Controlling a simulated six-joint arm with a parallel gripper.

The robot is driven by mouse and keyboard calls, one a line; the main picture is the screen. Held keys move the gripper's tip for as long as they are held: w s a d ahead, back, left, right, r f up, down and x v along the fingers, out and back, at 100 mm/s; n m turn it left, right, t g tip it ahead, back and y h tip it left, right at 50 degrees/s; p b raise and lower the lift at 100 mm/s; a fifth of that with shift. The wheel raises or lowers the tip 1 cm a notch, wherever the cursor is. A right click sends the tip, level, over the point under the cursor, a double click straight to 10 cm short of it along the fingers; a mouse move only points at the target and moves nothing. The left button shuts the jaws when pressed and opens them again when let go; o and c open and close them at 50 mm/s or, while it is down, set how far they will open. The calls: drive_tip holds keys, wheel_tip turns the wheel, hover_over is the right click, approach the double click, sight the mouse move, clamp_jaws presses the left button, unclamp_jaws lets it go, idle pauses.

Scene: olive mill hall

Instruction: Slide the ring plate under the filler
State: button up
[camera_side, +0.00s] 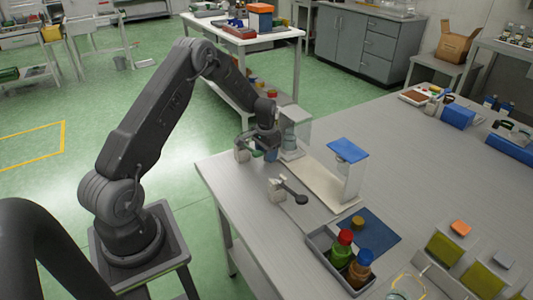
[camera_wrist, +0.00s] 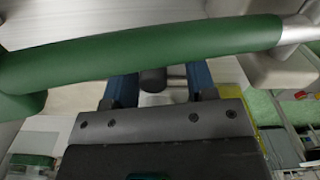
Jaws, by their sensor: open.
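My gripper (camera_side: 260,147) is at the far left corner of the table, left of a white stand. In the wrist view its two blue fingers (camera_wrist: 160,84) are apart. A green bar (camera_wrist: 150,52) crosses close in front of the camera and hides part of the view. A dark round end (camera_wrist: 153,80) on a metal rod shows between the fingers; I cannot tell whether they touch it. I cannot clearly pick out the ring plate or the filler.
A white block with a black-knobbed lever (camera_side: 292,192) stands in front of the stand. The table behind the stand is clear.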

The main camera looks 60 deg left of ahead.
wheel_tip(320, 180, up, 14)
idle(0.6)
